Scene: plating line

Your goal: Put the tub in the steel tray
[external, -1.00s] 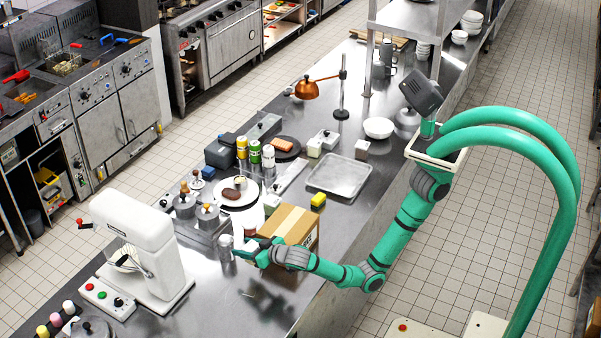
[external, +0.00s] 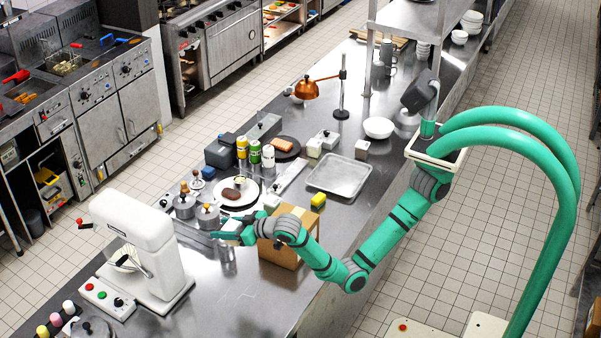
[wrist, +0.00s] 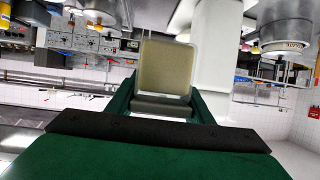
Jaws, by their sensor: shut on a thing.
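My gripper (external: 229,234) is shut on a small pale tub (external: 233,225), held in the air above the left part of the counter, near the cardboard box. In the wrist view the tub (wrist: 166,66) shows as a beige square face with a pale rim between the two green fingers. The steel tray (external: 340,176) lies flat on the counter to the upper right of my gripper, well apart from it. It looks empty.
A cardboard box (external: 280,252) stands just beside and below my wrist. A white mixer (external: 150,250) stands to the left. A plate with food (external: 249,200) and pots lie behind my gripper.

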